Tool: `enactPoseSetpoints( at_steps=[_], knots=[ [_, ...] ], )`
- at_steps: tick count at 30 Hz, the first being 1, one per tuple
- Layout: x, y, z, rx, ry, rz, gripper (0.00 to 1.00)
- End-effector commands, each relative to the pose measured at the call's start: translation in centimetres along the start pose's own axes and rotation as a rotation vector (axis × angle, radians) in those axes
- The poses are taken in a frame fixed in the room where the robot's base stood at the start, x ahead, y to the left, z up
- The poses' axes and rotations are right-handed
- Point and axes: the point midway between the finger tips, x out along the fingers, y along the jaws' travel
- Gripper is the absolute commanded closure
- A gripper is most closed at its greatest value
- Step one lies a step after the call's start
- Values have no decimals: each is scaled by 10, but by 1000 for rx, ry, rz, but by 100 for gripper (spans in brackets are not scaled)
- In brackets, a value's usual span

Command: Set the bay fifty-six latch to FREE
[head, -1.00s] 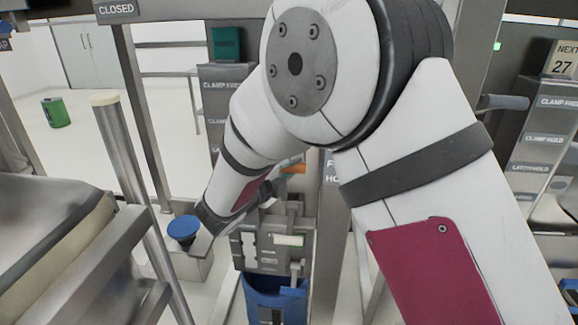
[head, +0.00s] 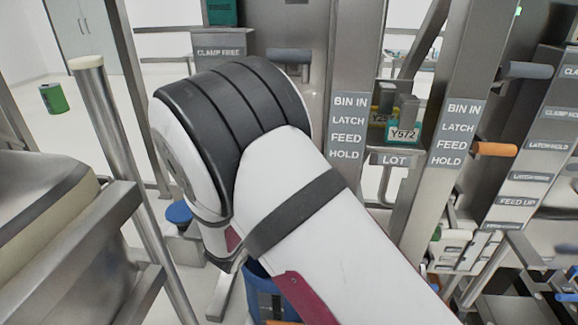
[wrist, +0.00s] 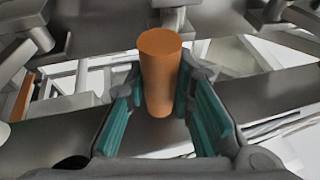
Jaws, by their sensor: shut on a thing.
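In the wrist view an orange cylindrical handle (wrist: 160,75) stands between the teal pads of my gripper (wrist: 160,98). The jaws are shut on it, and its top end sticks out beyond the fingertips. In the head view my own arm hides the gripper and the held handle. No label reading fifty-six can be made out, so I cannot tell from a label which bay this handle belongs to. The latch's FREE marking is not visible at the held handle.
Signs (head: 349,128) reading BIN IN, LATCH, FEED, HOLD stand on the posts. Another orange handle (head: 494,149) sticks out at the right. A Y572 tag (head: 403,132) hangs between the posts. A blue bin (head: 262,293) is partly behind my arm. A steel post (head: 125,180) stands at the left.

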Motion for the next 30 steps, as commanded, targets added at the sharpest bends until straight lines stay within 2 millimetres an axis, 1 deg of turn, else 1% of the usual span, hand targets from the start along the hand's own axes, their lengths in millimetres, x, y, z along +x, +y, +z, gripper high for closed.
enactPoseSetpoints(
  at_steps=[1,3,18,19,21,30],
  knots=[
    [0,6,0,-8,-1,11,100],
    [0,8,0,-9,-2,13,100],
    [1,11,-1,-14,-2,14,100],
    [1,11,-1,-14,-2,14,69],
    [1,11,-1,-13,-1,13,57],
    [0,8,0,-8,-1,9,57]
  ],
)
